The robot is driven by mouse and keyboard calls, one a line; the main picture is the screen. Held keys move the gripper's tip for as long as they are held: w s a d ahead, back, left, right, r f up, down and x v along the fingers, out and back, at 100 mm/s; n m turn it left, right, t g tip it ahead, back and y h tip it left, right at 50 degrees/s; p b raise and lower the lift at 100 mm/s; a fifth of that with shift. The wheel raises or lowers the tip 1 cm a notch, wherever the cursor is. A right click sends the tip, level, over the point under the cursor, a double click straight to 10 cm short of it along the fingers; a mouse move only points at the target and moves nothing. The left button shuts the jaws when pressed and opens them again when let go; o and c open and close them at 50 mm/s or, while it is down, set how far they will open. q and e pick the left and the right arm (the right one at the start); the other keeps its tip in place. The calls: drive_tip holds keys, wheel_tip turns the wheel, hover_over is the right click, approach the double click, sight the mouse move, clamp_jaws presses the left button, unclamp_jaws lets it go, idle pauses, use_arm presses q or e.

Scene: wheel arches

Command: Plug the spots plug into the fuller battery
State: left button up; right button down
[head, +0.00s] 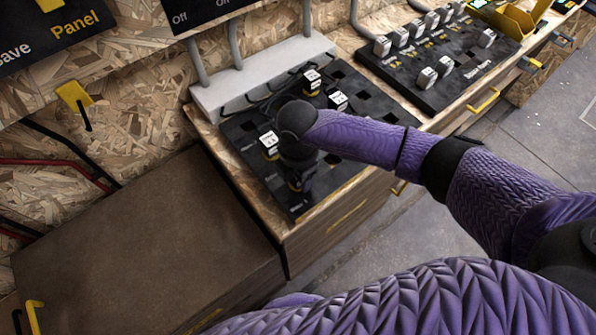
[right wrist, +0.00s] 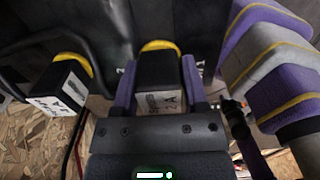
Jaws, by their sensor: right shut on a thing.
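My right gripper (head: 298,172) is over the front part of a dark socket board (head: 240,128). In the right wrist view the gripper (right wrist: 158,95) is shut on a black plug (right wrist: 157,74) with a white label and a yellow band. The label ends in "2A"; the rest is too blurred to read surely. In the head view the wrist and arm hide most of this plug, so I cannot tell whether it is seated in the board. I cannot make out a battery for certain in either view. My left gripper is not in view.
Labelled plugs stand at the board's back (head: 312,78), middle (head: 338,101) and left (head: 269,142). A second dark board (head: 390,70) with several white-topped plugs lies farther right. A yellow holder (head: 520,18) is at top right. A brown cabinet top (head: 140,240) at left is clear.

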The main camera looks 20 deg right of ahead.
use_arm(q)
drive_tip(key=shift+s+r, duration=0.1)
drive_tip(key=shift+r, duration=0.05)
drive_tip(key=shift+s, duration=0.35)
use_arm(e)
unclamp_jaws()
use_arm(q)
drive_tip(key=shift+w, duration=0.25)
use_arm(e)
drive_tip(key=shift+r+p, duration=0.35)
drive_tip(key=shift+p, duration=0.05)
wheel_tip(320, 180, up, 8)
drive_tip(key=p, duration=0.7)
drive_tip(key=shift+p, duration=0.35)
drive_tip(key=shift+r+p, duration=0.3)
drive_tip(key=shift+p, duration=0.05)
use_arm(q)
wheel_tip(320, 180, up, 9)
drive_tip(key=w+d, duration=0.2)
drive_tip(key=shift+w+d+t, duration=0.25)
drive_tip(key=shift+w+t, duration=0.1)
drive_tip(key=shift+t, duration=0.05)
use_arm(e)
drive_tip(key=shift+f, duration=0.2)
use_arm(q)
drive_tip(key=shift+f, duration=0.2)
